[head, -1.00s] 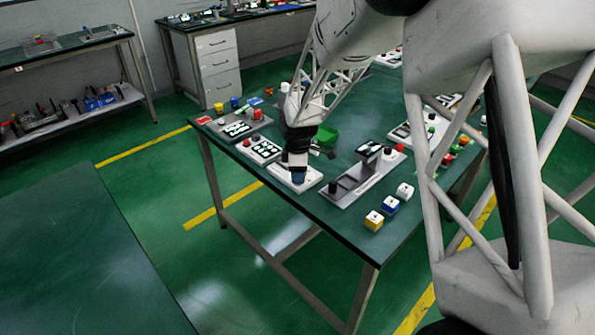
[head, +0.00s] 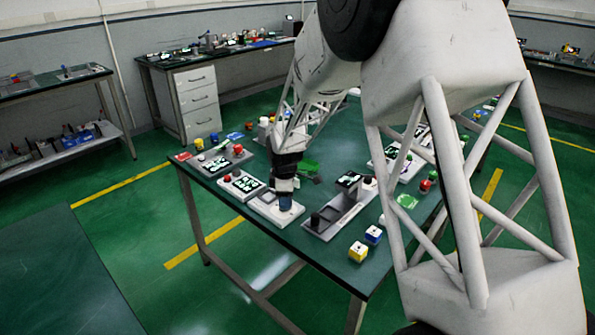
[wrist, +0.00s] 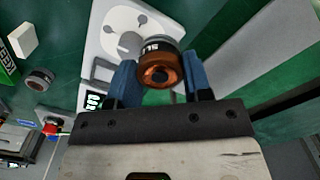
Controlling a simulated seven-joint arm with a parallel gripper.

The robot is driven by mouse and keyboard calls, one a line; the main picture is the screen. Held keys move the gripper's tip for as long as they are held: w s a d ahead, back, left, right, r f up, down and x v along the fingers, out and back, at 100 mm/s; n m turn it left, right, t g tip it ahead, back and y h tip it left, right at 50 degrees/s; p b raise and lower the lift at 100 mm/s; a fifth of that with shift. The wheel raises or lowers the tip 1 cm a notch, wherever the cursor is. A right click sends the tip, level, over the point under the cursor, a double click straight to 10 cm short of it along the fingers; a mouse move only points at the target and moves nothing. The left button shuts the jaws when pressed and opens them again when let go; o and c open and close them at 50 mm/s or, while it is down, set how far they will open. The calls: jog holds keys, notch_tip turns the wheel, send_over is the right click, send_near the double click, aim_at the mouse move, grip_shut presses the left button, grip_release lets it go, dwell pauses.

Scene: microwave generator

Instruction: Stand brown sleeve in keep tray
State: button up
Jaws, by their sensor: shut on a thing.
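My gripper (wrist: 160,63) has blue fingertips, one on each side of the brown sleeve (wrist: 158,73), and is shut on it. The sleeve is a glossy brown cylinder with a dark, lettered band and an open end facing the wrist camera. A white plate (wrist: 112,38) with round grey features lies beyond it. In the head view my gripper (head: 285,199) is low over this white plate (head: 266,205); the sleeve is hidden there. I cannot tell whether the sleeve touches the plate. A green tray (head: 307,167) lies behind the gripper; I cannot tell whether it is the keep tray.
A long grey fixture (head: 342,212) with a dark post stands close right of the gripper. A panel with a red knob (head: 240,184) lies to the left. Bare green tabletop shows between things.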

jog(key=w+d+m, duration=0.1)
jog(key=w+d, duration=0.2)
jog(key=w, duration=0.2)
jog(key=w+d+f+m, duration=0.1)
jog(key=w+d, duration=0.2)
jog(key=w, duration=0.2)
jog(key=w+d+m, duration=0.1)
jog(key=w+d, duration=0.3)
jog(key=shift+w+f, duration=0.25)
jog(key=shift+w, duration=0.15)
send_over(305, 170)
jog(key=shift+s+f, duration=0.2)
jog(key=shift+f, duration=0.5)
dwell(0.4)
jog(key=shift+f, duration=1.75)
jog(key=shift+f, duration=0.1)
